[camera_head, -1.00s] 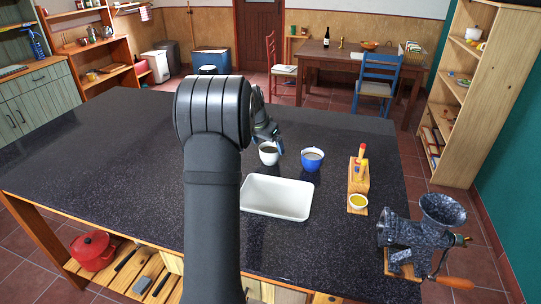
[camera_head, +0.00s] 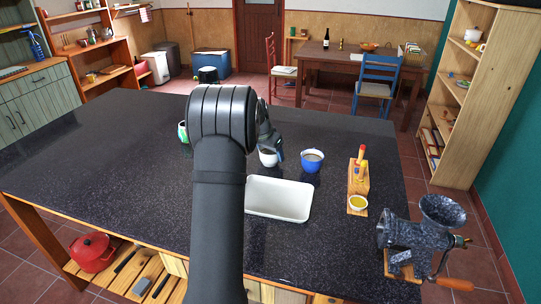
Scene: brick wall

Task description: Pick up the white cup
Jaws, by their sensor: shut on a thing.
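The white cup (camera_head: 268,159) is on the dark speckled counter, left of the blue cup, with its upper part hidden by my gripper. My gripper (camera_head: 274,151) is shut on the white cup at its upper right side. I cannot tell whether the cup's base is clear of the counter. My arm covers much of the view to the left of the cup.
A blue cup (camera_head: 312,161) stands close on the right. A white tray (camera_head: 278,213) lies in front. A green-and-white object (camera_head: 183,132) shows left of my arm.

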